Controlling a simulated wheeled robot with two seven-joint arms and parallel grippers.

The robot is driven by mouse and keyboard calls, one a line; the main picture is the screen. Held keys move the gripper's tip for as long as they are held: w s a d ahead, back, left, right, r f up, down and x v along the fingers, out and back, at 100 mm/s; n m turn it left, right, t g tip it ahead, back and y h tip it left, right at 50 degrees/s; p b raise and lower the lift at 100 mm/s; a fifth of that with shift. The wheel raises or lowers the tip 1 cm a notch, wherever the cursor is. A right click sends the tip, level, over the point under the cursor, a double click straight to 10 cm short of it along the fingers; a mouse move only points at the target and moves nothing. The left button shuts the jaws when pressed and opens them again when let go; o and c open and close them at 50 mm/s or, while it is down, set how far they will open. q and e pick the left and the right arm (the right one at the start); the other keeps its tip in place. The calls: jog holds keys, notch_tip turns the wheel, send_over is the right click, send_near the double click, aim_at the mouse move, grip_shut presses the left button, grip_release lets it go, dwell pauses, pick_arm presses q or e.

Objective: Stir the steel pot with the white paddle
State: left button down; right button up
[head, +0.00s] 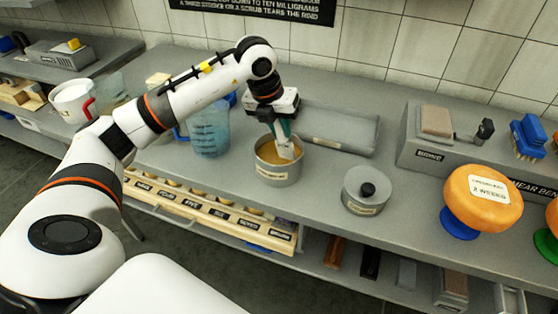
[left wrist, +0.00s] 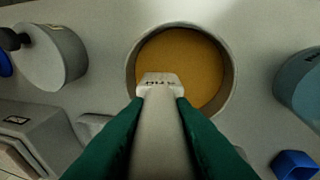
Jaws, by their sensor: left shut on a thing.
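The steel pot (head: 278,172) stands on the grey counter and holds a yellow-brown liquid; its round opening also shows in the left wrist view (left wrist: 232,75). My left gripper (head: 281,130) is above the pot, pointing down, with green fingers shut on the white paddle (head: 288,150). In the left wrist view the paddle (left wrist: 160,120) runs up between the fingers, and its lettered end lies over the pot's opening. In the head view its lower end is inside the rim. I cannot tell how deep it reaches. My right gripper is not in view.
A blue clear jug (head: 208,132) stands close left of the pot. An orange cheese wheel (head: 470,200) sits on a blue stand (head: 459,223) farther right.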

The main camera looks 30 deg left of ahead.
pick_arm(q)
jog(key=shift+s+a+b, duration=0.65)
jog(key=shift+a+b, duration=0.15)
jog(key=shift+a, duration=1.5)
notch_tip(320, 180, up, 10)
jog(key=d+p, duration=0.2)
jog(key=p, duration=0.6)
jog(key=shift+w+d+r, duration=0.2)
jog(key=shift+w+r, duration=0.05)
jog(key=shift+f, duration=0.1)
dwell(0.7)
